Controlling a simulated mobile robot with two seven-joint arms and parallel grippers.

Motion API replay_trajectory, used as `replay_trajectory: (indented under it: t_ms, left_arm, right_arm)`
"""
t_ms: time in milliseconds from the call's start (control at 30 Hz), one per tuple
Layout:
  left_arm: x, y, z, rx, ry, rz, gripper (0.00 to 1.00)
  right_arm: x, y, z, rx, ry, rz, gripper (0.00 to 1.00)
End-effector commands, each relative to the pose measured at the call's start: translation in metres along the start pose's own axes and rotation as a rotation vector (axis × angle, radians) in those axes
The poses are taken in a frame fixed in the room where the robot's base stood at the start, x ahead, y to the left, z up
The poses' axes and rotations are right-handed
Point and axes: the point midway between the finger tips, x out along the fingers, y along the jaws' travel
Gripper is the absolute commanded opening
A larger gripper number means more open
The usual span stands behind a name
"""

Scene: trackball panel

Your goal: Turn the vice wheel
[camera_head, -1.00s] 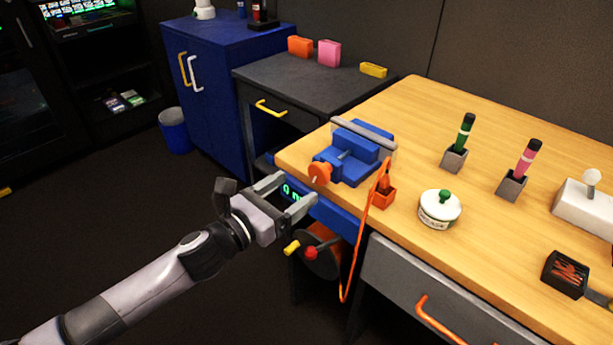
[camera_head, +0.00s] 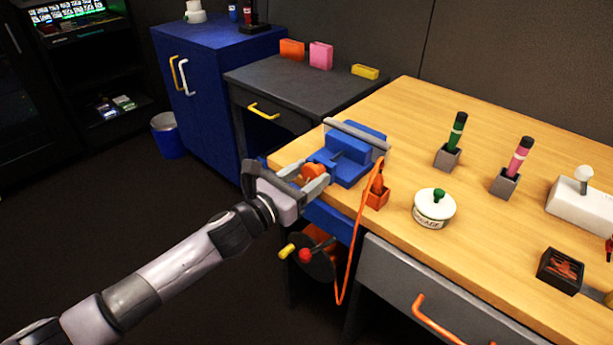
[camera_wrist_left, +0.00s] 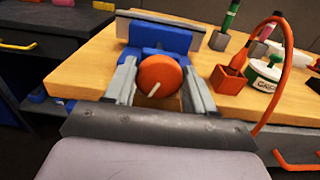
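The blue vice (camera_head: 345,155) with a grey jaw plate stands at the near left corner of the wooden table. Its orange wheel (camera_head: 313,172) faces my left arm. In the left wrist view the wheel (camera_wrist_left: 160,76) is round with a pale slanted line on its face. My left gripper (camera_head: 307,177) is open, with one finger on each side of the wheel. In the left wrist view a gap shows at the right finger, while the left finger (camera_wrist_left: 122,82) is close to the wheel's edge; contact cannot be told. My right gripper is not in view.
An orange cable (camera_head: 357,235) hangs from an orange holder (camera_head: 377,198) just right of the vice. A white tub (camera_head: 434,208) and marker stands are further right. Below the table edge is a reel with yellow and red knobs (camera_head: 305,255).

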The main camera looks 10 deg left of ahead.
Motion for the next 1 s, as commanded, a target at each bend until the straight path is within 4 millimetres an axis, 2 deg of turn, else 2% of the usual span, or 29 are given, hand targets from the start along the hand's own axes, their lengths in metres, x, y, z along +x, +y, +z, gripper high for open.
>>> replay_trajectory:
  t_ms: [433, 767, 1000]
  left_arm:
    - [0.0, -0.001, 0.001, 0.062, 0.002, -0.001, 0.24]
    - [-0.001, -0.003, 0.001, 0.29, 0.004, -0.001, 0.25]
    - [-0.001, -0.003, -0.001, 0.458, 0.003, -0.002, 0.25]
  right_arm:
    - [-0.004, 0.001, -0.005, -0.005, 0.003, 0.002, 0.43]
    - [-0.013, 0.006, -0.014, -0.017, 0.007, 0.014, 0.43]
    - [-0.017, 0.009, -0.012, -0.021, -0.002, 0.022, 0.43]
